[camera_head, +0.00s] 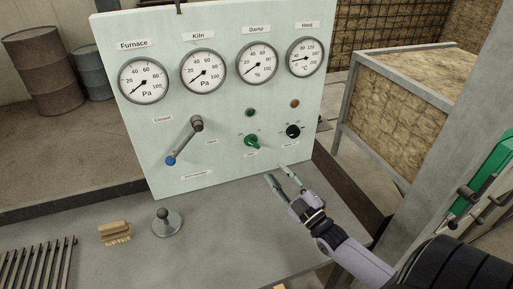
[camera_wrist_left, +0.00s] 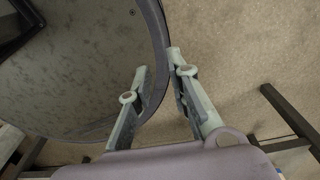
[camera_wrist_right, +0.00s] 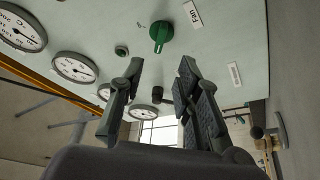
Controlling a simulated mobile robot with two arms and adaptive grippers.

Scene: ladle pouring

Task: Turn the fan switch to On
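The fan switch (camera_head: 252,141) is a green knob on the pale control panel (camera_head: 225,112). It also shows in the right wrist view (camera_wrist_right: 161,36), with a "Fan" label (camera_wrist_right: 193,14) beside it. My right gripper (camera_head: 277,173) is open and empty, below and slightly right of the switch in the head view. In the right wrist view its fingers (camera_wrist_right: 160,64) are spread, with the knob beyond their tips, apart from them. My left gripper (camera_wrist_left: 158,62) is open and empty near a dark round-edged surface; it is outside the head view.
A black knob (camera_head: 293,131) sits right of the switch and a blue-tipped lever (camera_head: 184,141) left of it. Gauges line the panel top. A brush (camera_head: 114,232) and a round-topped metal object (camera_head: 167,222) stand on the grey table (camera_head: 220,240), whose middle is clear.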

